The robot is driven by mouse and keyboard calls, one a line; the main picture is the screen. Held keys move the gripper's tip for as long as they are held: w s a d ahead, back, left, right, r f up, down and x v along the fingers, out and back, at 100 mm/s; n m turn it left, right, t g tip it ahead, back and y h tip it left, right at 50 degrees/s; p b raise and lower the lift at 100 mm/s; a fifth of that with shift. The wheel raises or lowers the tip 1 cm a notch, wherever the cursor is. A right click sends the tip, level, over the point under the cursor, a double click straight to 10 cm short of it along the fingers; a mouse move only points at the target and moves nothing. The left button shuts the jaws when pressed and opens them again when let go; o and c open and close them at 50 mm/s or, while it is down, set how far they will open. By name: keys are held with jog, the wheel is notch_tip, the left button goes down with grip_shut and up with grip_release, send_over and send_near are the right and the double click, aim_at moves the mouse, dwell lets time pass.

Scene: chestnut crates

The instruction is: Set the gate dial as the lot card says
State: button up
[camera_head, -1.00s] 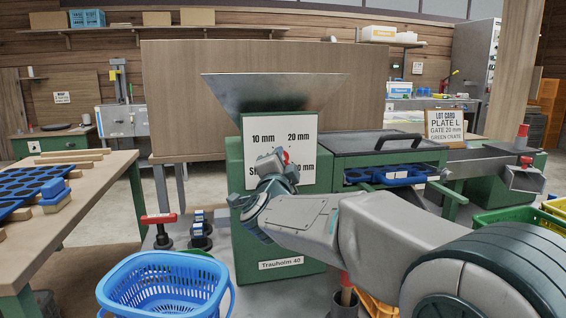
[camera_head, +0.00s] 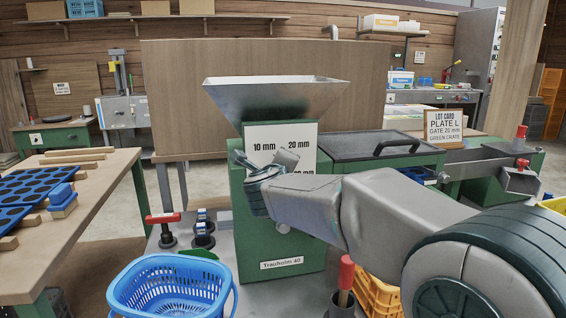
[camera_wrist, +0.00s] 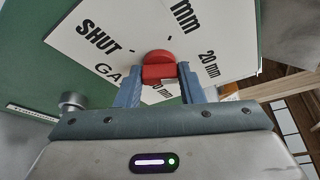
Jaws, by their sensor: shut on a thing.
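The red dial knob (camera_wrist: 158,58) sits on the white gate plate (camera_wrist: 135,30), between the two fingers of my gripper (camera_wrist: 159,76) in the wrist view. My gripper is shut on it. The plate bears SHUT, 20 mm and other mm marks, some cut off or covered. I cannot tell which mark the knob points at. In the head view the white plate (camera_head: 282,133) is on the green machine front, and my gripper (camera_head: 290,158) covers the knob and lower marks. The lot card (camera_head: 444,127) reads PLATE L, GATE 20 mm, GREEN CRATE.
A metal hopper (camera_head: 275,94) tops the machine. A blue basket (camera_head: 172,292) stands before it at left, by a red-handled tool (camera_head: 163,218). A wooden table (camera_head: 110,200) with blue perforated plates (camera_head: 38,190) is at left. An orange crate (camera_head: 378,298) lies under my arm.

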jog(key=shift+m+g+y+p, duration=0.35)
jog(key=shift+m+p, duration=0.2)
jog(key=shift+m, duration=0.25)
jog(key=o, duration=1)
jog(key=p+v, duration=0.3)
jog(key=v, duration=1)
jog(key=shift+s+r, duration=0.2)
jog(key=shift+s, duration=0.2)
